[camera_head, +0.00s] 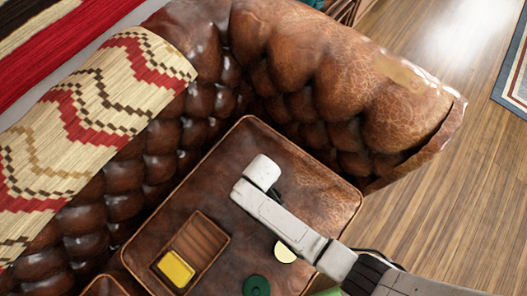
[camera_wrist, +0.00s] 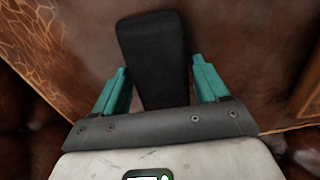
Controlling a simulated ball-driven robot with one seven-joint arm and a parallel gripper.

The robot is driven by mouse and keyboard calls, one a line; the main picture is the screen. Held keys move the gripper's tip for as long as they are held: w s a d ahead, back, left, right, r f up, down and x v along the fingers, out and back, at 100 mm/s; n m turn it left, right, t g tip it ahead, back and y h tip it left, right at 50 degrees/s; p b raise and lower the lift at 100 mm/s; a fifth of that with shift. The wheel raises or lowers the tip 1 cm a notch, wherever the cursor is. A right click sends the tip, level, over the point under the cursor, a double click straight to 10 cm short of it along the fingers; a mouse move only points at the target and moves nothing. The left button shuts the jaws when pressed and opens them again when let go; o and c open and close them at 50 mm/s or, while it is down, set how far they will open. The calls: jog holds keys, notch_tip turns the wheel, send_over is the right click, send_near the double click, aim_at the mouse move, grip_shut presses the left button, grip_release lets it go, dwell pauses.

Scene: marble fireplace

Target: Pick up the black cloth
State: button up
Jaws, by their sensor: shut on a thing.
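The black cloth (camera_wrist: 155,60) shows in the wrist view as a flat, dark, folded-looking rectangle. It lies between the two teal fingers of my gripper (camera_wrist: 158,66) and reaches out past their tips. My gripper is shut on it. Brown leather lies behind the cloth; I cannot tell whether the cloth touches it. In the head view, my white arm covers the fingers and most or all of the cloth, over the brown leather seat (camera_head: 220,165).
A wooden tray (camera_head: 212,232) with a yellow block (camera_head: 176,268) is on the seat. A green disc (camera_head: 256,285) and a pale round thing (camera_head: 285,251) lie close to my arm. The tufted sofa back (camera_head: 310,75) rises behind. A patterned blanket (camera_head: 90,125) drapes the left side.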

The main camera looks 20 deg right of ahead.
jog(key=c, duration=0.3)
jog(key=shift+r, duration=0.5)
notch_tip(320, 180, up, 2)
jog(key=shift+r+p, duration=0.15)
jog(key=shift+p, duration=0.45)
jog(key=s+r+p, duration=0.1)
jog(key=s+r, duration=0.1)
jog(key=s+r+p, duration=0.1)
jog(key=s+r, duration=0.1)
jog(key=r, duration=0.1)
jog(key=shift+s+d+r, duration=0.2)
jog(key=shift+s+r, duration=0.05)
jog(key=shift+s, duration=0.05)
jog(key=s+r, duration=0.1)
jog(key=s, duration=0.2)
jog(key=s+r, duration=0.2)
jog(key=s, duration=0.1)
jog(key=s+r+p, duration=0.1)
jog(key=s, duration=0.2)
jog(key=shift+s+d+r, duration=0.15)
jog(key=shift+s+d, duration=0.05)
jog(key=shift+d, duration=0.15)
